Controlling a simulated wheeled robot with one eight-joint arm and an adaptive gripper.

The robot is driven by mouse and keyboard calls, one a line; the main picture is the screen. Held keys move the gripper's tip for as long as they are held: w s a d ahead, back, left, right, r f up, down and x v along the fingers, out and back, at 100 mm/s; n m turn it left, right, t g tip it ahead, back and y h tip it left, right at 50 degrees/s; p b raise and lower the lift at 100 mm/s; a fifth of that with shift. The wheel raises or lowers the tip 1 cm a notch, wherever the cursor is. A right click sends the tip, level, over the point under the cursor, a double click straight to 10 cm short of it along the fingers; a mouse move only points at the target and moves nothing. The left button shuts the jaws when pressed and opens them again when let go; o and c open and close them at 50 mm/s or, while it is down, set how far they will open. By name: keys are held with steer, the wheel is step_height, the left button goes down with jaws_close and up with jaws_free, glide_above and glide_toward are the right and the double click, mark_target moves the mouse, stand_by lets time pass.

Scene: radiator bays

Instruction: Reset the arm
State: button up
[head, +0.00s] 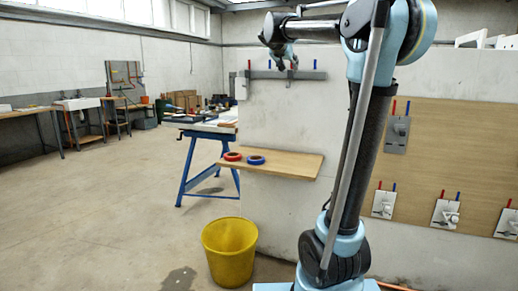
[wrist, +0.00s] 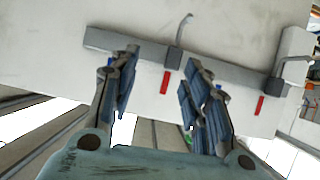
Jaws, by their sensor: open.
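My gripper (head: 284,66) is high in the head view, at the end of my raised arm, in front of the pale wall panel. In the wrist view my gripper (wrist: 160,72) has its two fingers spread apart with nothing between them. Behind the fingers in that view is a grey rail (wrist: 145,48) with metal hooks and red and blue tags. The same rail (head: 310,75) runs along the upper panel in the head view. Whether the fingers touch the rail cannot be told.
A wooden shelf (head: 290,165) holds a red tape ring (head: 233,156) and a blue tape ring (head: 256,160). A yellow bucket (head: 230,252) stands on the floor below. A blue-legged workbench (head: 188,168) is behind. A wooden board (head: 450,150) with several valve plates is at right. Floor at left is clear.

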steer(key=s+d+f+g, duration=0.2)
steer(key=s+d+f, duration=0.1)
steer(key=s+f, duration=0.4)
steer(key=s+d+f+g, duration=0.1)
steer(key=s+d+f, duration=0.2)
steer(key=s+f, duration=0.3)
steer(key=s+a+f+n+g+y, duration=0.2)
steer(key=s+f+n+g+y, duration=0.2)
steer(key=s+f, duration=3)
step_height(320, 180, down, 3)
steer(key=shift+s+f+n+g+y, duration=0.2)
steer(key=shift+s+n+g+y, duration=0.2)
steer(key=shift+g+y, duration=0.55)
steer(key=shift+g+h, duration=0.25)
steer(key=shift+w+f, duration=0.2)
steer(key=shift+w, duration=0.25)
